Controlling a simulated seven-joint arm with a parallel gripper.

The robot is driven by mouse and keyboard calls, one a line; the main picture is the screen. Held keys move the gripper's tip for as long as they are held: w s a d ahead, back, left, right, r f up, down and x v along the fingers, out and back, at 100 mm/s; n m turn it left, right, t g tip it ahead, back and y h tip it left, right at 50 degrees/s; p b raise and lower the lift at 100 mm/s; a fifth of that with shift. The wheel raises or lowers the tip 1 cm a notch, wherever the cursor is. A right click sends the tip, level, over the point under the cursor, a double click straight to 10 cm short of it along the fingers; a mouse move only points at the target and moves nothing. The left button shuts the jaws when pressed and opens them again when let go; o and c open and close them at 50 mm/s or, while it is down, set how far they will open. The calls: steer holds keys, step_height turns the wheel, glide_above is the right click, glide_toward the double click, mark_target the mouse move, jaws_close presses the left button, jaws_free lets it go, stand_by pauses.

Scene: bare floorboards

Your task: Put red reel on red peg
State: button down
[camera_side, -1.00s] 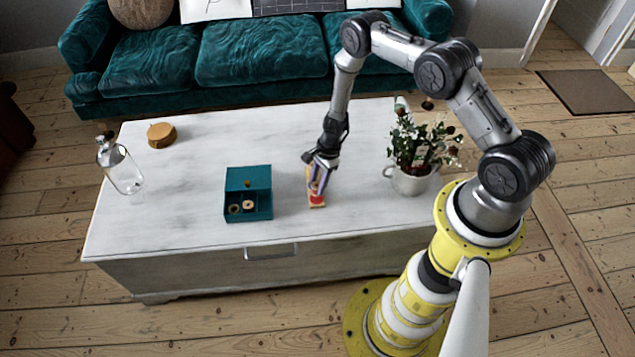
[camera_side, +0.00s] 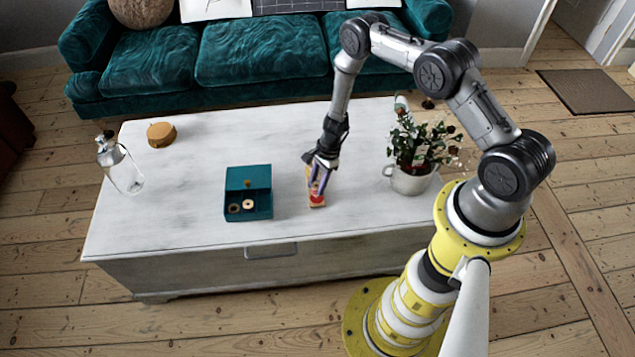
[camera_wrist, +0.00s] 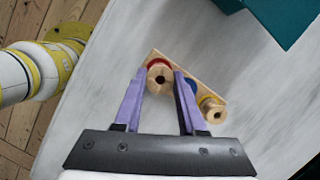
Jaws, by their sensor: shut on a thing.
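A narrow wooden peg board (camera_side: 309,177) lies on the white table, and it also shows in the wrist view (camera_wrist: 204,92). My gripper (camera_wrist: 159,72) is over its near end, with a purple finger on each side of the red reel (camera_wrist: 158,63), shut on it. The reel shows a pale wooden top with a dark centre and a red edge. In the side view, red (camera_side: 316,197) shows below the fingertips. The red peg is hidden under the reel; I cannot tell how far down the reel sits. A blue part (camera_wrist: 191,86) and a yellowish reel (camera_wrist: 212,106) are farther along the board.
A teal box (camera_side: 248,170) with small round reels inside stands left of the board. A potted plant (camera_side: 411,180) is to the right. A glass bottle (camera_side: 122,168) and a round wooden box (camera_side: 161,133) are on the left. The table between is clear.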

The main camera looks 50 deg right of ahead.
steer(key=shift+f, duration=1.55)
stand_by(0.4)
steer(key=shift+c, duration=2)
jaws_free()
steer(key=shift+r, duration=3.55)
